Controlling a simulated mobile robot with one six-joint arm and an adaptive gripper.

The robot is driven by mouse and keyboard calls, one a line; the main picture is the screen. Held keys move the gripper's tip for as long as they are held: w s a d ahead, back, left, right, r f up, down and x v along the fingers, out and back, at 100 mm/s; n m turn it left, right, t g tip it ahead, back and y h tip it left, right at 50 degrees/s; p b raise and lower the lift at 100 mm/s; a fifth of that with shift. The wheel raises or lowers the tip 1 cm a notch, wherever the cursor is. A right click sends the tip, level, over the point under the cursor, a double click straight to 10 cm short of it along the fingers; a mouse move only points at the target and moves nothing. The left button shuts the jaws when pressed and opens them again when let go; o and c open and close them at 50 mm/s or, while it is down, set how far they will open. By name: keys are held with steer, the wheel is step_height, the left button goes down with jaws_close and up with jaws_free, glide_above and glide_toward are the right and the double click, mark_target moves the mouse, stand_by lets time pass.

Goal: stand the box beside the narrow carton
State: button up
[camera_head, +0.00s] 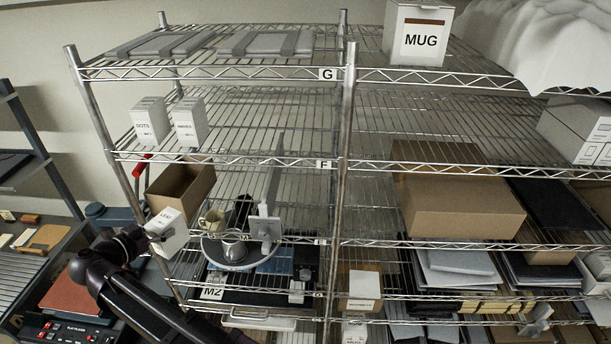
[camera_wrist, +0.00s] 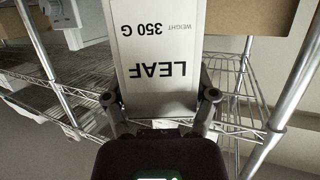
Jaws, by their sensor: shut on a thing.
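A white box (camera_head: 172,238) marked LEAF is held by my gripper (camera_head: 148,236) in front of the left end of the shelf below F. In the wrist view, my gripper (camera_wrist: 161,98) is shut on the box (camera_wrist: 155,45), a finger on each side, and its "LEAF 350 G" label reads upside down. Two slim white cartons stand upright on shelf F at the left: one carton (camera_head: 150,121) and, to its right, another carton (camera_head: 188,123) with a small gap between them. I cannot tell which is the narrow carton.
An open brown box (camera_head: 180,187) is just behind the held box. A round tray (camera_head: 228,262) with mugs stands to its right. Shelf F has bare wire (camera_head: 265,130) right of the cartons. A steel post (camera_head: 97,125) bounds the rack's left side.

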steer(key=shift+w, duration=0.1)
steer(key=w+d, duration=0.3)
steer(key=w, duration=0.4)
steer(key=w+d, duration=0.4)
steer(key=w, duration=0.3)
steer(key=shift+w+d, duration=0.25)
steer(key=shift+w, duration=0.1)
steer(key=f+b, duration=0.2)
steer(key=w+f+b, duration=0.1)
steer(key=shift+d+f, duration=0.25)
steer(key=shift+d, duration=0.05)
steer(key=shift+f+b, duration=0.15)
steer(key=shift+b, duration=0.25)
steer(key=o, duration=1.2)
